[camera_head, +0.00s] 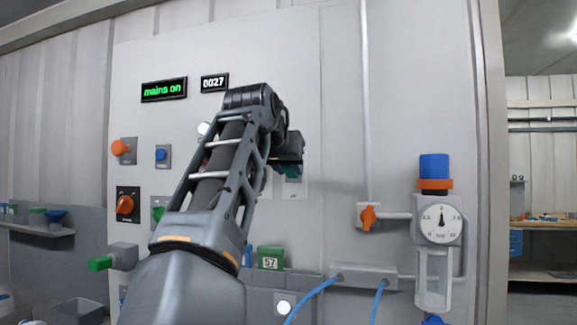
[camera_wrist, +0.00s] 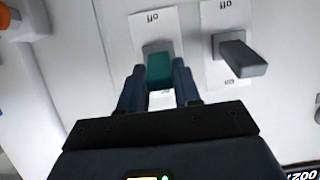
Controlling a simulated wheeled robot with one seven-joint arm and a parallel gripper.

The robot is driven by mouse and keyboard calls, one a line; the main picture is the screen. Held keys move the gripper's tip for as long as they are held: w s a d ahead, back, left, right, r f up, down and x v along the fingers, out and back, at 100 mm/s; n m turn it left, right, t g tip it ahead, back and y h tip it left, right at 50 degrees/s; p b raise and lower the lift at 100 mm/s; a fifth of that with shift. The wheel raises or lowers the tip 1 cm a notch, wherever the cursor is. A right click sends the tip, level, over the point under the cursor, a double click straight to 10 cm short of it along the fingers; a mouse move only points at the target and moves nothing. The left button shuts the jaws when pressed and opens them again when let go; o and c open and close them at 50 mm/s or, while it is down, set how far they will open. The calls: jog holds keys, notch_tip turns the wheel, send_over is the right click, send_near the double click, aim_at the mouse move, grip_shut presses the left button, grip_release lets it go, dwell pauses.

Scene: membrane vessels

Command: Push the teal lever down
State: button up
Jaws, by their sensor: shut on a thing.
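The teal lever (camera_wrist: 160,70) sits on a white plate (camera_wrist: 155,24) marked "off" on the wall panel. In the wrist view it is between the two fingers of my gripper (camera_wrist: 160,88), which is shut on it. In the head view only a bit of teal (camera_head: 292,172) shows just below my gripper (camera_head: 290,158); my arm hides much of the panel there. The lever's exact angle is hard to tell.
A grey lever (camera_wrist: 243,56) on its own off/on plate stands close beside the teal one.

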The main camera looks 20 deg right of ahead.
aim_at(292, 176)
jog(key=c, duration=0.4)
jog(key=f+t+h+b, duration=0.1)
jog(key=b, duration=0.2)
jog(key=shift+s+f+t, duration=0.15)
jog(key=shift+f+t, duration=0.05)
jog(key=shift+t, duration=0.1)
jog(key=f+t+h+b, duration=0.1)
jog(key=b, duration=0.1)
jog(key=t+h+b, duration=0.1)
jog(key=b, duration=0.2)
jog(key=shift+s+a+f+t+b, duration=0.1)
jog(key=shift+f+t+b, duration=0.2)
jog(key=shift+f+t, duration=0.1)
jog(key=t+h+b, duration=0.1)
jog(key=b, duration=0.3)
jog(key=f+t+h+b, duration=0.1)
jog(key=t+b, duration=0.1)
jog(key=b, duration=0.2)
jog(key=shift+t+h, duration=0.3)
jog(key=shift+h, duration=0.1)
jog(key=shift+r+b, duration=0.1)
jog(key=shift+b, duration=0.55)
jog(key=o, duration=0.9)
jog(key=shift+o, duration=0.2)
jog(key=b+v, duration=0.1)
jog(key=v, duration=0.6)
jog(key=shift+s+a+f, duration=0.15)
jog(key=shift+a+f, duration=0.05)
jog(key=shift+f, duration=0.15)
